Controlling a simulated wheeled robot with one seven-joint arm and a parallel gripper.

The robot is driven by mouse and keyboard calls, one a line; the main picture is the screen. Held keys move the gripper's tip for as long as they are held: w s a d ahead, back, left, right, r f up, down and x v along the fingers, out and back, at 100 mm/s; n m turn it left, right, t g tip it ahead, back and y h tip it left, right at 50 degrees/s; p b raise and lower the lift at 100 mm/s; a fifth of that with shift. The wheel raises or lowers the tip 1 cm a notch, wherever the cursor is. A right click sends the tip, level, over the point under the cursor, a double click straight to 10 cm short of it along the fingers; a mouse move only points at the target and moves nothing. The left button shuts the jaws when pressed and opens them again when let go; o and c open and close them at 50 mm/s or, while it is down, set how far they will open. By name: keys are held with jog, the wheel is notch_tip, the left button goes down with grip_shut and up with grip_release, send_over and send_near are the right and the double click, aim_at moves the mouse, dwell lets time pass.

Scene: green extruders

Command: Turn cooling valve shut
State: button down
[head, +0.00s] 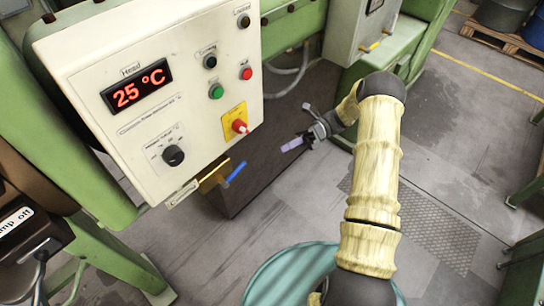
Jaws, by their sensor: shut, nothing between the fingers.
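A brass-coloured fitting (213,177) sits at the lower edge of the white control panel. A blue lever (236,173), apparently the cooling valve's handle, sticks out beside it, slanting up to the right. My gripper (292,145) is to the right of the lever and a little higher in the picture, apart from it. Its pale lilac fingers point left towards the panel and are shut with nothing between them. The joint between lever and fitting is too small to make out.
The white control panel (95,55) has a red display reading 25 °C, several buttons, a black knob (173,155) and a red switch (239,126) on a yellow plate. A dark cabinet (285,125) stands behind my gripper. Green machine frames flank the grey floor. A teal round surface (275,280) is below.

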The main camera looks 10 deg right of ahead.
jog(key=s+d+r+n+t+h, duration=0.1)
jog(key=s+r+n+t+h, duration=0.3)
jog(key=n, duration=0.7)
jog(key=s+d+r+n+t+h, duration=0.1)
jog(key=s+r+n+t+h, duration=0.4)
jog(key=s+n+h, duration=0.6)
notch_tip(320, 180, up, 3)
jog(key=shift+s+d+f+n+h, duration=0.1)
jog(key=shift+s+d+n+h, duration=0.25)
jog(key=shift+s+n, duration=0.55)
jog(key=shift+w+d, duration=0.1)
